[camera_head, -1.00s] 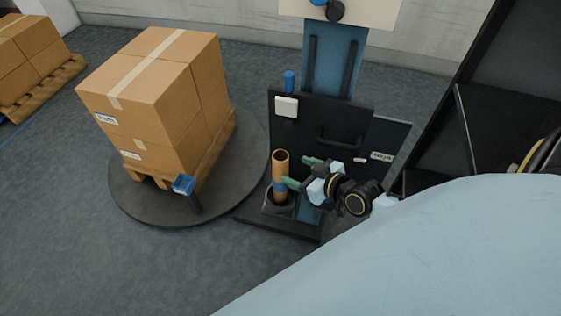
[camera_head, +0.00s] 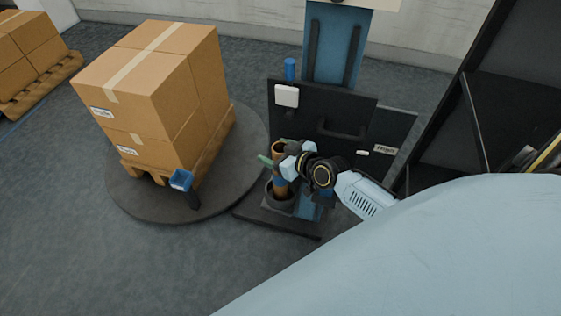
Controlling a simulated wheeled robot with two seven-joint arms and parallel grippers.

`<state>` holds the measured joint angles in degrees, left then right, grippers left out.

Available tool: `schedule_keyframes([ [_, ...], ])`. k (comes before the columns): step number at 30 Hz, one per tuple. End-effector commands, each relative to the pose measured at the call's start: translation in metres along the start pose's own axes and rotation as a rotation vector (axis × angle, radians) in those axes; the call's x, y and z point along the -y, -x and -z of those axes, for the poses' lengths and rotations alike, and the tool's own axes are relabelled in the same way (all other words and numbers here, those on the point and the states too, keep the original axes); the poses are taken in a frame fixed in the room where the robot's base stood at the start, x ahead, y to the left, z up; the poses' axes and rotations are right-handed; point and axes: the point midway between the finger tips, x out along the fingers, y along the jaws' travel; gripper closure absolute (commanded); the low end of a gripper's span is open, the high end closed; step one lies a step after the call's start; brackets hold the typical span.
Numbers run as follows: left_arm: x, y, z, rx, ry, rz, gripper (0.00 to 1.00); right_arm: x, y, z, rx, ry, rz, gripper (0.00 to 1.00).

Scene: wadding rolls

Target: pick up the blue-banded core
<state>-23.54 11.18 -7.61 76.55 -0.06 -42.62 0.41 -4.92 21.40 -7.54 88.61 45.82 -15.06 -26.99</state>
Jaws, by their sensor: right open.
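The blue-banded core (camera_head: 280,147) is a brown tube standing upright in a dark round holder (camera_head: 279,206) on the base of the black and blue machine. My right gripper (camera_head: 268,161) is open at the core's upper part, with its green fingers pointing left. My left gripper is not in view.
The machine's black panel (camera_head: 340,104) and blue mast (camera_head: 336,50) rise just behind the core. Boxes (camera_head: 150,85) on a pallet stand on a round turntable (camera_head: 232,180) to the left. A dark shelf (camera_head: 510,110) is at right. Floor in front is clear.

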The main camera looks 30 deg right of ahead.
Motion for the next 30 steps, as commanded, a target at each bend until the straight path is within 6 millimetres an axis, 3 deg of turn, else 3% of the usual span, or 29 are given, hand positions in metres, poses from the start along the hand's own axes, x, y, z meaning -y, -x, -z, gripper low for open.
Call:
schedule_keyframes([
  [9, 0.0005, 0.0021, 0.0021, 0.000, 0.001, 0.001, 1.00, 0.0004, -0.0028, 0.0000, 0.001, 0.000, 0.001, 0.33],
  [23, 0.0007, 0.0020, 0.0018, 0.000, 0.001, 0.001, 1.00, 0.0003, -0.0026, -0.0001, 0.001, 0.001, 0.000, 0.93],
  [30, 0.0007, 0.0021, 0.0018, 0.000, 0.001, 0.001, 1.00, 0.0002, -0.0025, 0.0006, 0.000, 0.001, 0.000, 0.94],
])
